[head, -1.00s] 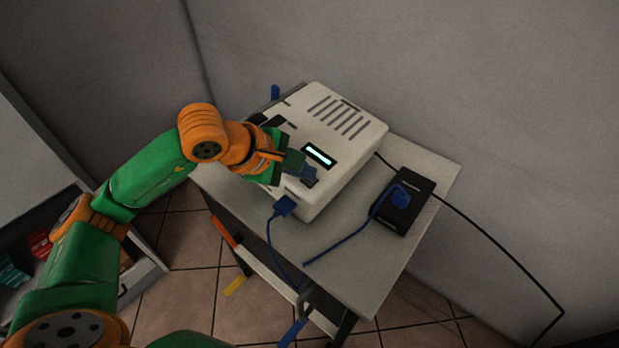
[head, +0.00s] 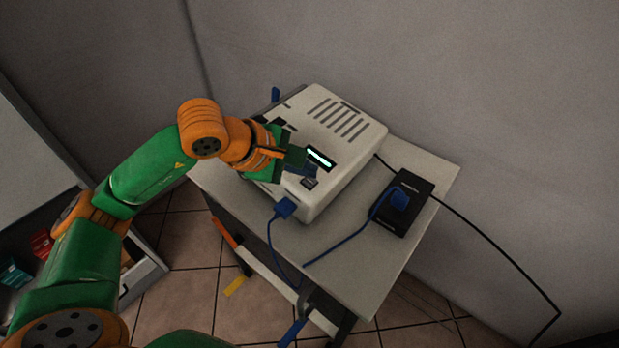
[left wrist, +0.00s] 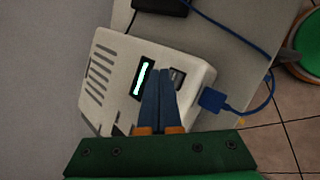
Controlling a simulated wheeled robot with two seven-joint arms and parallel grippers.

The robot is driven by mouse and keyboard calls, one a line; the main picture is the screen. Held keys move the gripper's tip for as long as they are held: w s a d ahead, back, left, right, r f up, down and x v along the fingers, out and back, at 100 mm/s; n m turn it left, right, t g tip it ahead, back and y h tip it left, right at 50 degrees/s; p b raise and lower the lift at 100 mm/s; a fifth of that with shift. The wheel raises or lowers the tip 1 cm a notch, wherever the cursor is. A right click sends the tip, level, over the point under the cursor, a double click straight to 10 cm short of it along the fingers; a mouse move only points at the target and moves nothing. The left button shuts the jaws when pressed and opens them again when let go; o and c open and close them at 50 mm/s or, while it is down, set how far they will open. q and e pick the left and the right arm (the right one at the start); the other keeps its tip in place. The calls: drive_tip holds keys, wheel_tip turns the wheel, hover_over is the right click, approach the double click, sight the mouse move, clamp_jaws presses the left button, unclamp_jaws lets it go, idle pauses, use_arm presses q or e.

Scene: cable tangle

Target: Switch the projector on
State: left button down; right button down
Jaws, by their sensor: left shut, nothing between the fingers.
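The white projector (head: 345,150) sits on the small grey table, with vent slots and a lit green-white display (head: 319,158) on its top. A dark switch (head: 309,183) is beside the display; it also shows in the left wrist view (left wrist: 177,79). My left gripper (head: 310,171) is shut and empty, its blue fingertips over the projector's top close to the display and switch. In the left wrist view the fingertips (left wrist: 160,72) lie between the display (left wrist: 143,78) and the switch. I cannot tell whether they touch the projector. My right gripper is not in view.
A blue plug (head: 285,207) with a blue cable is at the projector's front side. A black box (head: 404,202) with another blue plug lies on the table (head: 360,270) to the right. A black cable runs off along the wall. An open drawer (head: 147,281) stands at left.

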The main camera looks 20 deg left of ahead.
sight(309, 187)
use_arm(q)
drive_tip(key=shift+r, duration=0.1)
drive_tip(key=r+p, duration=0.2)
drive_tip(key=r, duration=0.1)
drive_tip(key=r+p, duration=0.2)
drive_tip(key=shift+s+d, duration=0.1)
drive_tip(key=shift+d, duration=0.3)
drive_tip(key=shift+f, duration=0.15)
